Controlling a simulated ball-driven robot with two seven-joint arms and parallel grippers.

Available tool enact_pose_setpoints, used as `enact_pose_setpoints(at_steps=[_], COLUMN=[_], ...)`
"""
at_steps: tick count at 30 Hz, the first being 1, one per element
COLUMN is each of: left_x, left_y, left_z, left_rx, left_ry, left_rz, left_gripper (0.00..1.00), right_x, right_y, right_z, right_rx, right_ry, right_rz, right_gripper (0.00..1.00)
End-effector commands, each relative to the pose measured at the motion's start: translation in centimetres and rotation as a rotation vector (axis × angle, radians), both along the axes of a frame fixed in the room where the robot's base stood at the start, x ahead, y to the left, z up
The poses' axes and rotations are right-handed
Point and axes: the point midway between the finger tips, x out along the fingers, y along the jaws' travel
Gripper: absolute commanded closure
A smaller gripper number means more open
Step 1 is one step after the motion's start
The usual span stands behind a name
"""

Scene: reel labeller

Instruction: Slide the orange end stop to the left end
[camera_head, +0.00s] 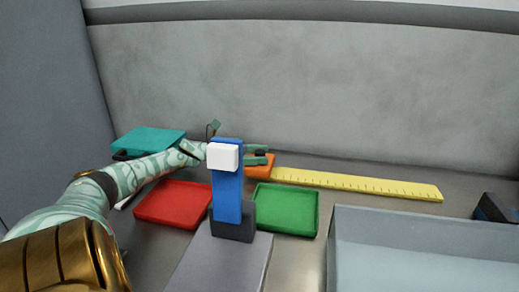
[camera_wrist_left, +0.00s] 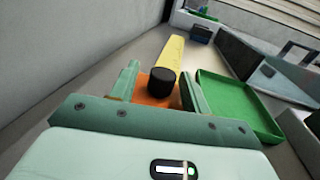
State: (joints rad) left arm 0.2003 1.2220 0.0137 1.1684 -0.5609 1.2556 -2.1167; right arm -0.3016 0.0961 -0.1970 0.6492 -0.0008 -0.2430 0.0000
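The orange end stop (camera_head: 262,169) sits at the left end of the yellow ruler (camera_head: 350,185), near the back wall. In the left wrist view the end stop (camera_wrist_left: 155,92) carries a black knob (camera_wrist_left: 162,82). My left gripper (camera_head: 260,154) reaches behind the blue post to the end stop. In the wrist view its fingers (camera_wrist_left: 160,90) stand apart on either side of the knob, with a small gap showing on the left. The blue post hides part of this gripper in the head view. My right gripper is not in view.
The blue post with a white block (camera_head: 223,157) stands in front of my left gripper. A red tray (camera_head: 172,222), a green tray (camera_head: 288,230) and a teal box (camera_head: 150,141) lie around it. A large grey bin (camera_head: 430,225) fills the front right.

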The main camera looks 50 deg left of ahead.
Motion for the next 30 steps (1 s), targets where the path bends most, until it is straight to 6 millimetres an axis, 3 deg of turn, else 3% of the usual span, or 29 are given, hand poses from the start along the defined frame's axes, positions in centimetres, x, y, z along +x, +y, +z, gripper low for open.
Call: enact_pose_setpoints(at_steps=[8, 14, 24, 30], left_x=[0.0, -0.2, -4.3, -7.5], left_y=[-0.1, 0.1, -3.9, -7.3], left_z=[0.4, 3.8, 10.8, 12.3], left_rx=[-0.001, 0.001, -0.004, -0.004], left_ry=[-0.003, -0.007, -0.008, -0.005], left_rz=[-0.002, 0.000, -0.002, -0.001], left_gripper=[0.54, 0.54, 0.54, 0.54], right_x=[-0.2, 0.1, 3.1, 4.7], right_y=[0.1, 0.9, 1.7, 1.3], right_z=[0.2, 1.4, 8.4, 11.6], right_rx=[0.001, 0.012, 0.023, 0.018], right_ry=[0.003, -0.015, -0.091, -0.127], right_rz=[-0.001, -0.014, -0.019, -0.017], right_gripper=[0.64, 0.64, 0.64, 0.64])
